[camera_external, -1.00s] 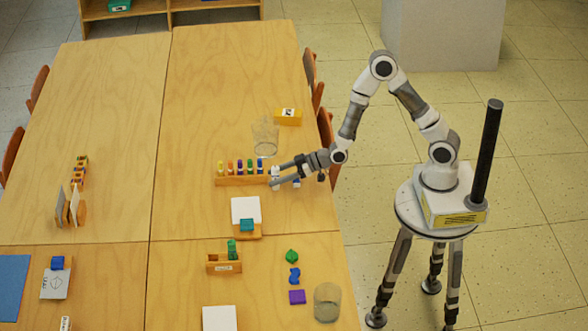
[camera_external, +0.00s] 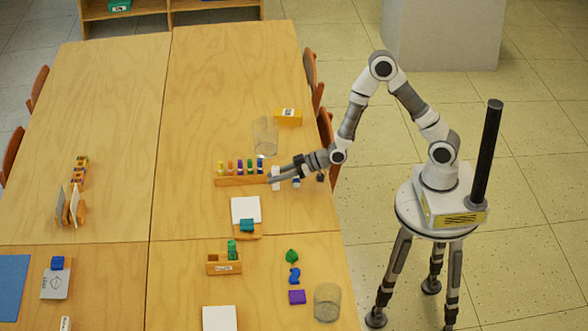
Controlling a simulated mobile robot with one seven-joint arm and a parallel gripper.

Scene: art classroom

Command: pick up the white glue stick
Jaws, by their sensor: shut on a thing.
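The white glue stick (camera_external: 276,186) is upright at the right end of the wooden holder (camera_external: 240,181), partly hidden by my fingers. My gripper (camera_external: 271,178) comes in from the right and is shut on the white glue stick. Whether the stick's bottom touches the holder or table cannot be told. Several other coloured sticks stand in a row in the holder, to the left of my fingers.
A clear glass (camera_external: 265,136) and a yellow box (camera_external: 288,117) stand behind the holder. A white pad on a wooden stand (camera_external: 246,211) is in front. A small blue-white item (camera_external: 296,182) shows beside my gripper.

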